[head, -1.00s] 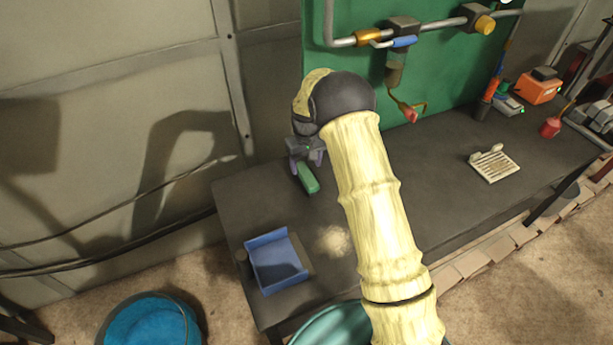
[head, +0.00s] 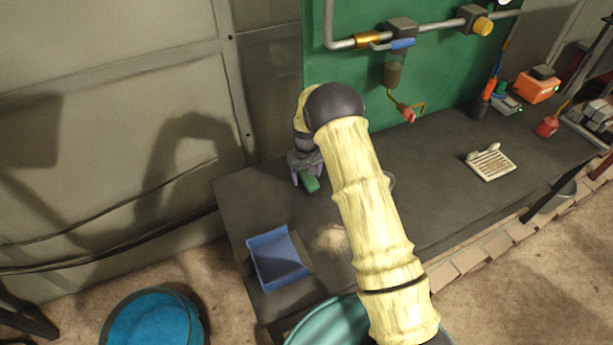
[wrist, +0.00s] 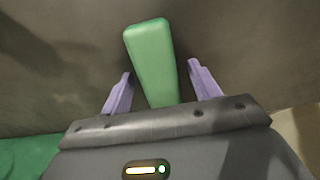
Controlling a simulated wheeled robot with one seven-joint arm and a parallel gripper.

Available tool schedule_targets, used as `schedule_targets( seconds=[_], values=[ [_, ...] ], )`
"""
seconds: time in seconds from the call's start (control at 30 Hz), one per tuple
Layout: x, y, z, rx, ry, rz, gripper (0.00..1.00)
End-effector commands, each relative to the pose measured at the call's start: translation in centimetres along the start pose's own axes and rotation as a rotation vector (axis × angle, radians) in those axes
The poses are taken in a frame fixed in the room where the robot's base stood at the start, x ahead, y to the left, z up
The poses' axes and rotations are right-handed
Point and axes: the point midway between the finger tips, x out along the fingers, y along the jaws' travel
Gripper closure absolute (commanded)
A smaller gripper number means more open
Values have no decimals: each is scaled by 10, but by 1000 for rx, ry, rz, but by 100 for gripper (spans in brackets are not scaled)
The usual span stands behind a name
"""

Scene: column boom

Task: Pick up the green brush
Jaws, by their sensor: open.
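The green brush (head: 311,184) lies on the dark bench near its back left part, partly hidden under my gripper in the head view. My gripper (head: 307,178) is open and low over the bench, with its purple fingers around the brush. In the wrist view the brush (wrist: 151,62) extends up between and beyond the two fingers of my gripper (wrist: 160,82). A gap shows on each side, wider on the right. The brush's near end is hidden behind the gripper body. I cannot tell how high the fingertips are above the bench.
A blue dustpan (head: 277,260) lies at the bench's front left, beside a pale pile (head: 331,239). A white soap dish (head: 491,164) sits to the right. A green panel (head: 345,100) with a pipe and valve stands behind. Blue (head: 152,320) and teal buckets (head: 325,325) stand in front.

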Motion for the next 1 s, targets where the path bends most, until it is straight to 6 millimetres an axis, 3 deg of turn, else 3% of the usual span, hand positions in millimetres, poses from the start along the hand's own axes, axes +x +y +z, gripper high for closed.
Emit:
schedule_targets(
  seconds=[0.3,0.57,0.87,1.0],
  values=[
    [0,0,0,0,0,0,40],
    [0,0,0,0,0,0,89],
    [-3,0,0,0,1,0,89],
    [-14,0,-1,0,3,0,88]
  ],
)
